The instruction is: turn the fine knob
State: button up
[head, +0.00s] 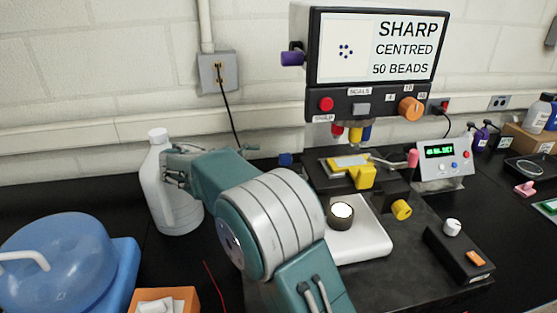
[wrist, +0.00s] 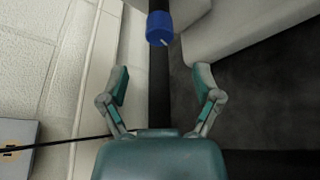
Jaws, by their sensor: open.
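A blue knob also shows at the left of the instrument in the head view (head: 286,159). No readable label shows which knob is the fine one. My gripper (wrist: 162,78) is open and empty, its fingers spread on either side below the knob and apart from it. In the head view my arm hides most of the gripper. The instrument's screen (head: 382,48) reads "SHARP CENTRED 50 BEADS".
A purple knob (head: 292,58), an orange knob (head: 411,108) and a yellow knob (head: 401,209) are on the instrument. A white jug (head: 172,205) stands left of it. A wall outlet (wrist: 18,148) and cable are at left.

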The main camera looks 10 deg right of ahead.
aim_at(280, 160)
jog(key=x, duration=0.7)
jog(key=shift+d, duration=0.35)
jog(key=shift+a, duration=0.1)
grip_shut()
